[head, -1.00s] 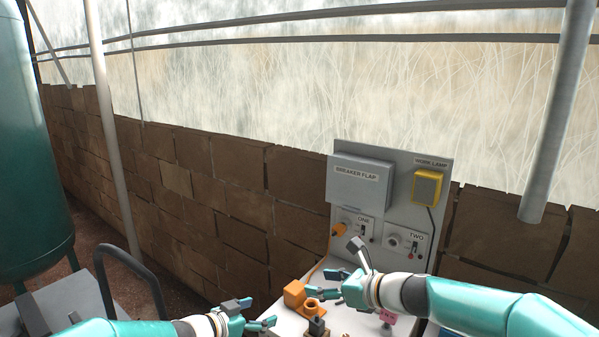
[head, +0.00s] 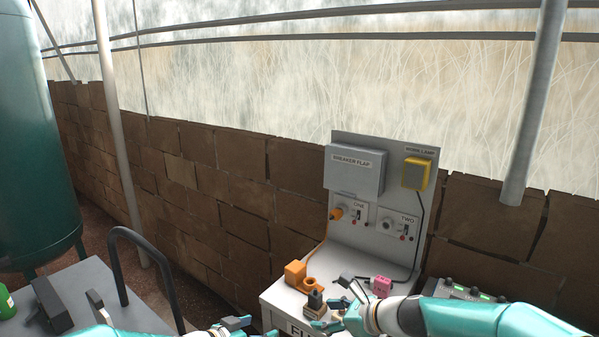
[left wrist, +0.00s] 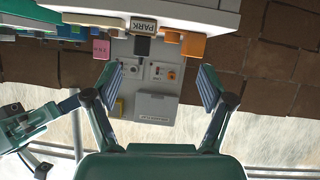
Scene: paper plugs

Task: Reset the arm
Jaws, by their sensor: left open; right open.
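My left gripper (head: 258,328) is at the bottom edge of the head view, open and empty, left of the white bench (head: 272,300). In the left wrist view its fingers (left wrist: 157,82) are spread wide with nothing between them; the panel shows beyond, upside down. My right gripper (head: 335,304) comes in from the right over the bench's front part. It is open, close to a black plug-like piece on a brown base (head: 314,300); I cannot tell whether they touch. Part of my right arm (left wrist: 28,125) shows in the left wrist view.
A grey panel (head: 345,148) stands behind the bench, with a breaker flap (head: 353,172), yellow work lamp (head: 427,176) and sockets. An orange plug (head: 337,213) is at socket ONE. An orange block (head: 295,272) and pink block (head: 382,287) sit on the bench. A green tank (head: 35,150) stands left.

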